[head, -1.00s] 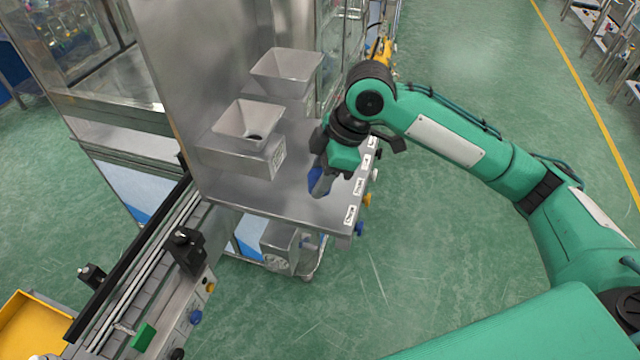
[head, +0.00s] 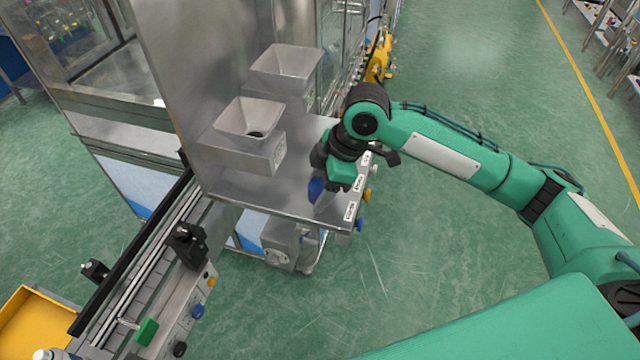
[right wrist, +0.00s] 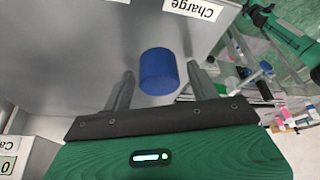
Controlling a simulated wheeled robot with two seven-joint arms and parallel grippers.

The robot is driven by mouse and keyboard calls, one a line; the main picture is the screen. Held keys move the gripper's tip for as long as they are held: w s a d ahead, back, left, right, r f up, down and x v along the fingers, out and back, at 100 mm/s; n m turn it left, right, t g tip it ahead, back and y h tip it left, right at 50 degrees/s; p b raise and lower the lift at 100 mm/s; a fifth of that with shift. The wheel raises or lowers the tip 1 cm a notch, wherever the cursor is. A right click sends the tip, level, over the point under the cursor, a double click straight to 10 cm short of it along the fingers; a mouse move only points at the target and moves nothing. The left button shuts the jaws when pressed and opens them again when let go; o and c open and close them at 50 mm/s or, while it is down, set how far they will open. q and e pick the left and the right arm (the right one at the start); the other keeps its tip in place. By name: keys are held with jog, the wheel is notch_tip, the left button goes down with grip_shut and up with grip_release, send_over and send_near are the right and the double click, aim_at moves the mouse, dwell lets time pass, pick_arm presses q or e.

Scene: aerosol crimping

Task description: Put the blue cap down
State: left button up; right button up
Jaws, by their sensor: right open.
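The blue cap (head: 316,189) is at the steel shelf (head: 260,195), near its front edge, partly hidden by my right gripper (head: 323,187) in the head view. In the right wrist view, the blue cap (right wrist: 158,70) shows as a plain blue cylinder against the steel surface. My right gripper (right wrist: 160,76) is open, with one finger on each side of the cap and a visible gap to each. My left gripper is not in view.
Two steel hoppers (head: 248,118) (head: 285,68) stand at the back of the shelf. Labels (head: 350,211) and coloured knobs line its front edge. A conveyor (head: 150,270) runs at lower left beside a yellow tray (head: 30,320). Green floor lies open to the right.

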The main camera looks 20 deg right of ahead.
jog(key=b+v, duration=0.2)
jog(key=v, duration=1)
jog(key=shift+r+b, duration=0.2)
jog(key=shift+b, duration=0.1)
jog(key=shift+a+f, duration=0.1)
